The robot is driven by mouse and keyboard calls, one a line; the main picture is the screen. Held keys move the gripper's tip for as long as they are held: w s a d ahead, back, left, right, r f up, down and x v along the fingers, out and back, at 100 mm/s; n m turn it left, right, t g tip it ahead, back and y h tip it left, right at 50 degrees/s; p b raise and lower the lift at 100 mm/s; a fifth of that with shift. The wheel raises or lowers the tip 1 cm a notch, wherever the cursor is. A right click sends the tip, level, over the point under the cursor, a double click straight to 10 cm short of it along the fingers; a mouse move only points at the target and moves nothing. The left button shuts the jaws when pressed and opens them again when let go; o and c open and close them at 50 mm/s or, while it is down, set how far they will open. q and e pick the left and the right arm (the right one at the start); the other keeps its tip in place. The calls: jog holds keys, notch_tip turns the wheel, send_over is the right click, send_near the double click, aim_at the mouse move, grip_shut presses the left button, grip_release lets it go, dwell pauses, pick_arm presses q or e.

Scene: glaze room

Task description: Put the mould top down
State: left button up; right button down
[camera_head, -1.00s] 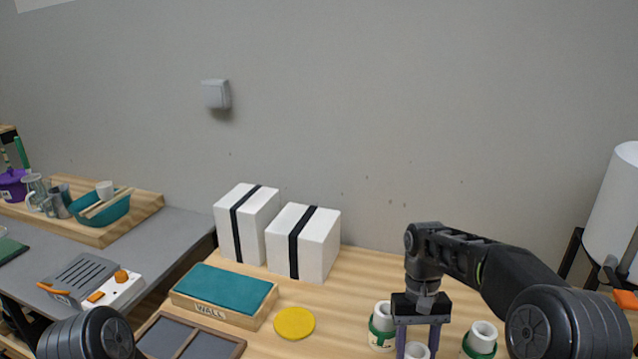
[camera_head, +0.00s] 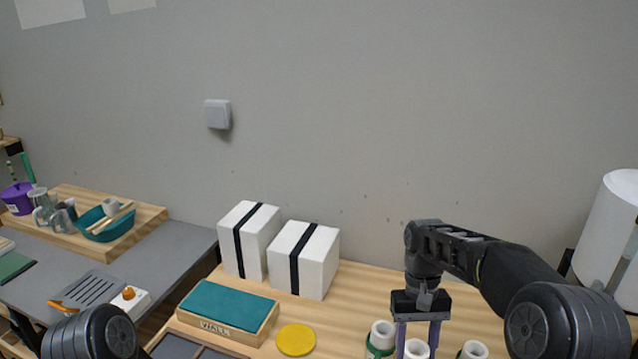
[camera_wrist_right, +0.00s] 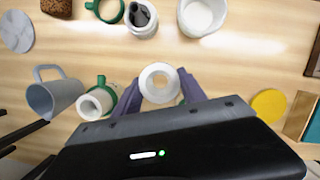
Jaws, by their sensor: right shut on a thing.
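My right gripper (camera_head: 417,338) points down over the wooden table at the front right. Its purple fingers are shut on a white round piece (camera_head: 417,349) with a hole in its top. In the right wrist view the piece (camera_wrist_right: 160,83) shows from above between the fingertips (camera_wrist_right: 160,92). Its lower part is hidden, and I cannot tell how far it is above the table. I cannot tell whether it is the mould top. Two white blocks with black straps, a left one (camera_head: 233,245) and a right one (camera_head: 318,262), stand at the back. My left gripper is out of view.
White-and-green vessels (camera_head: 381,336) (camera_wrist_right: 97,102) and a grey mug (camera_wrist_right: 55,98) stand near the right gripper. A yellow disc (camera_head: 296,340) and a teal-topped wooden block (camera_head: 228,308) lie to the left. The table behind the gripper is clear.

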notch_tip(320, 180, down, 7)
jog(key=b, duration=0.6)
jog(key=shift+f, duration=0.2)
jog(key=shift+r, duration=0.1)
notch_tip(320, 180, up, 7)
jog(key=p, duration=0.7)
jog(key=shift+r, duration=0.2)
notch_tip(320, 180, down, 8)
jog(key=b, duration=0.7)
jog(key=shift+r, duration=0.2)
jog(key=shift+r, duration=0.1)
